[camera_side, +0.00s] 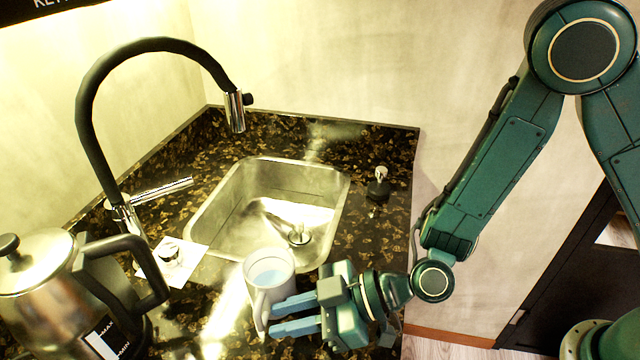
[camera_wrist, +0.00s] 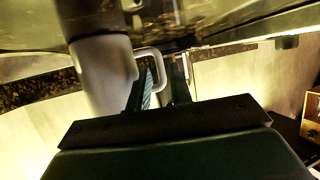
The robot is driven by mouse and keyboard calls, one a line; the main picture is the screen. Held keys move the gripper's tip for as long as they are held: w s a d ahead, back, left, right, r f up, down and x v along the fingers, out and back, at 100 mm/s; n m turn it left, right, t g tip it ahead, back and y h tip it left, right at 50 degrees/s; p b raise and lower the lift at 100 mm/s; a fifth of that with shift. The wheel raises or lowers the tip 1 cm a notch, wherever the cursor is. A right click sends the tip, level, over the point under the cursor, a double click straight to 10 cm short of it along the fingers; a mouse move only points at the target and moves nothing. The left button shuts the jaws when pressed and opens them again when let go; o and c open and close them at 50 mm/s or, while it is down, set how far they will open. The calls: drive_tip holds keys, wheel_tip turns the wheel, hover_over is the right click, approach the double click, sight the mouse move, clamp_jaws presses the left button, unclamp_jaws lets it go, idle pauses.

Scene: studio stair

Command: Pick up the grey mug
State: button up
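The grey mug (camera_side: 262,288) stands upright on the dark counter in front of the sink in the side view, with a pale blue inside. Its handle points toward the front. In the wrist view the mug (camera_wrist: 98,72) is large at the left, with its handle to the right. My gripper (camera_side: 272,319) is low at the handle, its two blue fingers spread apart. In the wrist view my gripper (camera_wrist: 163,70) has the handle's outer bar between its fingers, with a gap showing. Contact with the handle cannot be told.
A steel sink (camera_side: 215,215) lies behind the mug, with a tall black faucet (camera_side: 88,135) to its left. A steel kettle (camera_side: 45,290) stands at the front left. A small silver item on a white square (camera_side: 185,268) lies left of the mug. A stopper-like knob (camera_side: 379,185) is right of the sink.

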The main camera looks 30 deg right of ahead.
drive_tip(key=shift+x, duration=1.25)
drive_tip(key=shift+c, duration=0.4)
clamp_jaws()
